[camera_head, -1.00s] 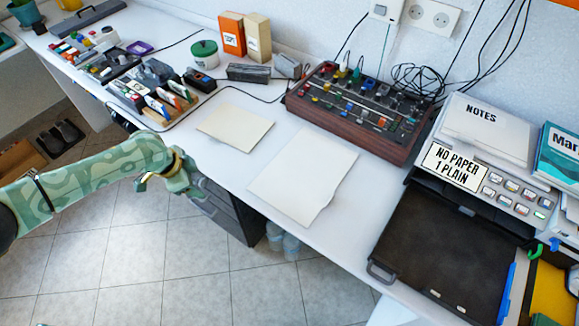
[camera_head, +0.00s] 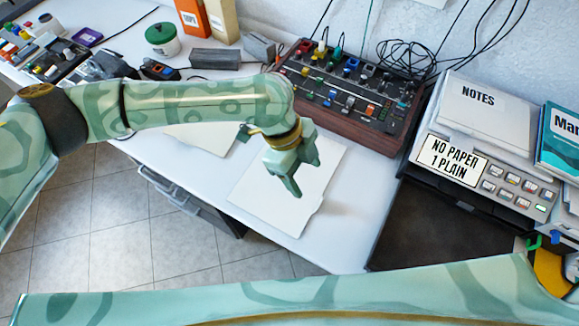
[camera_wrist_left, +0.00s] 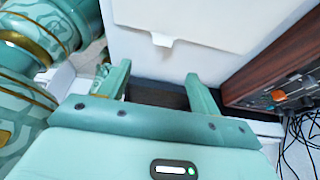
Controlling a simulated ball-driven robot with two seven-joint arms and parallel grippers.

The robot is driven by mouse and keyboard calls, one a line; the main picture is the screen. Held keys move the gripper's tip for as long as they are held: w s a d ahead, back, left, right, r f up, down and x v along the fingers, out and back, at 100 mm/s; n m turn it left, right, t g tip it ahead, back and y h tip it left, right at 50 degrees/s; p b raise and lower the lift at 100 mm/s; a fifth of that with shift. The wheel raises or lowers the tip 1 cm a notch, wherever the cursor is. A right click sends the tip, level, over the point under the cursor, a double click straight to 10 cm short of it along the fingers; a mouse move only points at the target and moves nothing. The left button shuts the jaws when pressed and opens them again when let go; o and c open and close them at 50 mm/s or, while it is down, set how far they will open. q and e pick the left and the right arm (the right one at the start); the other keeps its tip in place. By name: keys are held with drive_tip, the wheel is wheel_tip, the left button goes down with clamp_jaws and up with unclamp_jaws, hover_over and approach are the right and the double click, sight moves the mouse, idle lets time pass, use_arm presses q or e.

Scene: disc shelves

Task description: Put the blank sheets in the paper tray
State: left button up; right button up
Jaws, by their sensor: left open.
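The larger white sheets (camera_head: 262,195) lie flat on the white desk; a smaller cream sheet (camera_head: 195,138) lies to their left, partly hidden by my left arm. My left gripper (camera_head: 298,172) is open and empty over the larger sheets, pointing down; I cannot tell its exact height above them. In the left wrist view, the open fingers (camera_wrist_left: 160,84) point toward a white sheet (camera_wrist_left: 200,22) at the top. The dark paper tray (camera_head: 420,225) sticks out from the printer at the right, its front hidden by my green arm.
A wooden-sided mixer (camera_head: 345,110) stands behind the sheets. A printer panel (camera_head: 485,178) reads "NO PAPER 1 PLAIN", with a notes stack (camera_head: 485,105) above it. A green-lidded jar (camera_head: 162,38) and boxes stand at the back. Bare desk lies between sheets and tray.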

use_arm(q)
drive_tip(key=b, duration=0.1)
hover_over(321, 203)
drive_tip(key=w+a, duration=0.2)
drive_tip(key=a, duration=0.1)
drive_tip(key=f, duration=0.5)
drive_tip(key=shift+s+d+f, duration=0.25)
drive_tip(key=shift+f, duration=0.1)
drive_tip(key=shift+s+d+f+b, duration=0.15)
drive_tip(key=shift+d+f+b, duration=0.05)
drive_tip(key=shift+f+b, duration=0.15)
drive_tip(key=b+x, duration=0.2)
drive_tip(key=x, duration=0.3)
drive_tip(key=shift+d+f, duration=0.1)
use_arm(e)
drive_tip(key=f, duration=0.1)
drive_tip(key=s+f, duration=0.2)
drive_tip(key=f, duration=0.1)
use_arm(q)
drive_tip(key=c, duration=1.2)
use_arm(e)
drive_tip(key=shift+a, duration=0.1)
use_arm(q)
drive_tip(key=shift+r, duration=0.2)
